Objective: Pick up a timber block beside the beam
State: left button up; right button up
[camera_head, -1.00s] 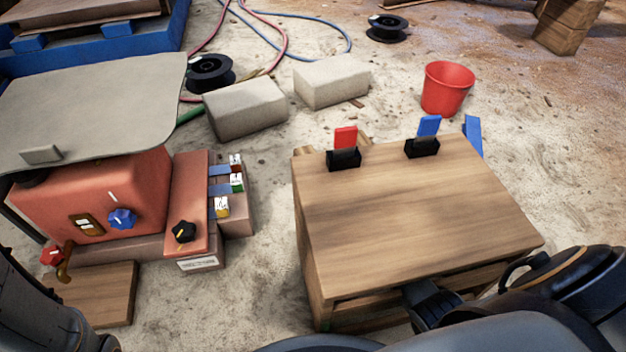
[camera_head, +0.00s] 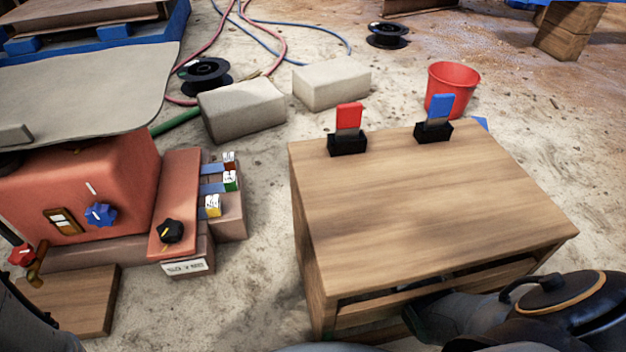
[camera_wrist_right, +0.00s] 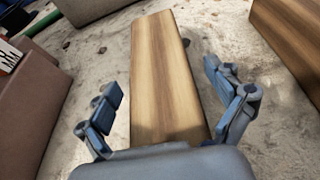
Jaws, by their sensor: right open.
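A long, pale brown timber block (camera_wrist_right: 163,75) stretches away from my right gripper in the right wrist view. My right gripper (camera_wrist_right: 170,100) is open, with one finger on each side of the near part of the block and gaps between the fingers and the wood. It holds nothing. In the head view my right arm comes in at the lower right, and its gripper is hidden by the arm and the bench front. I cannot match the block to anything in the head view. My left gripper is out of view. I cannot tell which piece is the beam.
A wooden bench (camera_head: 420,200) carries red (camera_head: 348,118) and blue (camera_head: 439,108) tabs in black holders. A red control box (camera_head: 80,190) stands left. Pale blocks (camera_head: 242,108), a red bucket (camera_head: 452,85) and cable reels (camera_head: 205,76) lie behind. Another wooden piece (camera_wrist_right: 292,40) flanks the right finger.

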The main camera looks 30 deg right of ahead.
jog(key=c, duration=1.6)
jog(key=shift+w+r, duration=0.1)
jog(key=shift+r, duration=0.05)
jog(key=shift+c, duration=0.8)
jog(key=shift+r, duration=0.15)
